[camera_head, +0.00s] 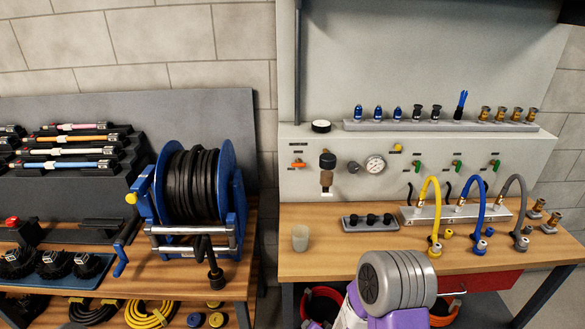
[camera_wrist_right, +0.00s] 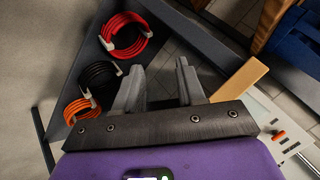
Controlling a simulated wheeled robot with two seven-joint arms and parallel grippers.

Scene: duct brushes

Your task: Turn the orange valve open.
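The orange valve (camera_head: 298,163) is a small handle at the left of the pale panel on the right bench. Small dark labels sit above it. In the right wrist view a small orange handle on a pale panel at the lower right looks like the same orange valve (camera_wrist_right: 279,135). My right gripper (camera_wrist_right: 160,85) is open with nothing between its grey fingers. It is apart from the valve, with the valve off to its right in the wrist view. In the head view only part of my arm shows at the bottom; its fingers are not visible. My left gripper is not in view.
A black gauge fitting (camera_head: 327,161) and a round gauge (camera_head: 375,164) are right of the valve. A cup (camera_head: 300,238) stands on the bench below it. A blue hose reel (camera_head: 200,190) stands left.

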